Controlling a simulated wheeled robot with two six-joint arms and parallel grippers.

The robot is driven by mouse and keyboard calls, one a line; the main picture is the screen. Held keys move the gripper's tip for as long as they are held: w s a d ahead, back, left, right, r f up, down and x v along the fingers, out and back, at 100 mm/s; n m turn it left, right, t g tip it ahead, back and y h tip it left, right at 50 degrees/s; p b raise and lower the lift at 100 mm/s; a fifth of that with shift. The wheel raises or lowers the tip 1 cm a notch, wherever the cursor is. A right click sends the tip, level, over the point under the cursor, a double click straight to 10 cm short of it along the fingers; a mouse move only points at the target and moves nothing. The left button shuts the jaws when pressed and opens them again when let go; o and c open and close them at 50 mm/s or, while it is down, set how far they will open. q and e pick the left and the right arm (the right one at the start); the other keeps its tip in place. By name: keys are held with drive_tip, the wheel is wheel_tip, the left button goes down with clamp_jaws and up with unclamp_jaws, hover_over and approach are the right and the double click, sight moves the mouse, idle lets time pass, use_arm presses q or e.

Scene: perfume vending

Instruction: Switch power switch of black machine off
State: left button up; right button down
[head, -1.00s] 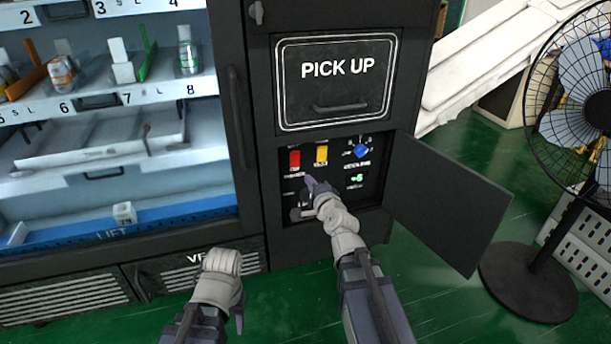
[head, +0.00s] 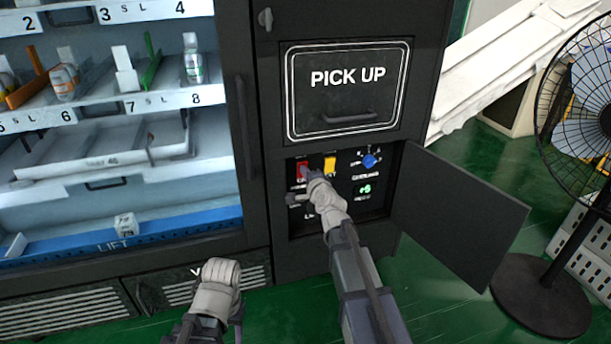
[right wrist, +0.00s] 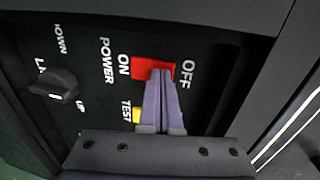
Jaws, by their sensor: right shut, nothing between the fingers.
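The black machine (head: 427,60) has an open control compartment under its PICK UP hatch. Inside it the red power switch (head: 302,165) is at the upper left. In the right wrist view the red switch (right wrist: 153,65) lies between the words ON and OFF, with POWER beside ON. My right gripper (head: 313,177) is shut and empty, its tips at the switch. In the right wrist view the fingertips (right wrist: 160,73) overlap the red switch toward the OFF side; contact is unclear. My left arm is folded at the bottom of the head view, and its fingers are not clear.
A yellow switch (head: 330,164), a blue knob (head: 370,161) and a green-lit switch (head: 365,189) share the panel. A black knob (right wrist: 55,84) is also on it. The open door (head: 458,212) sticks out to the right. A fan (head: 542,295) stands farther right.

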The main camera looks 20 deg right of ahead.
drive_tip(key=shift+w+a+r+g+p, duration=0.1)
drive_tip(key=shift+w+g+p, duration=0.25)
drive_tip(key=shift+p, duration=0.5)
drive_tip(key=r+p+v, duration=0.1)
drive_tip(key=p+v, duration=0.4)
drive_tip(key=v, duration=0.9)
drive_tip(key=shift+w+r, duration=0.25)
drive_tip(key=shift+r, duration=0.1)
